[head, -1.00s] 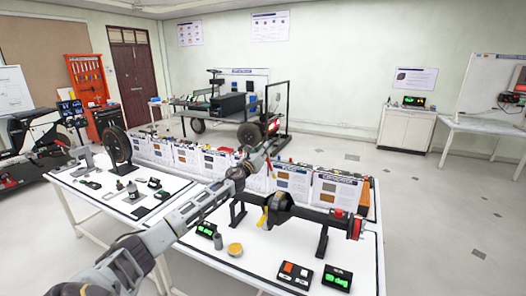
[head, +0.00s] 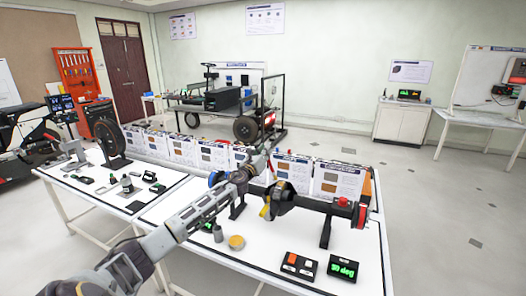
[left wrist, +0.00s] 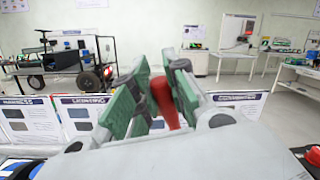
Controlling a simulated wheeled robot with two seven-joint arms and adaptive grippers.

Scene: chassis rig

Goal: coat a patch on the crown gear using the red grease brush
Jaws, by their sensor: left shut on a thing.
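My left gripper (head: 264,158) is above and behind the axle housing, apart from it. In the left wrist view the green-padded fingers (left wrist: 150,98) are shut on the red grease brush (left wrist: 165,103), seen as a red handle. Its red end also shows in the head view (head: 271,167); its bristles are not clear. I cannot make out the crown gear's teeth. My right gripper is not in view.
A yellow-topped tin (head: 236,242) and a grey bottle (head: 218,233) stand on the table in front of the axle. Upright panels (head: 330,181) line the back.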

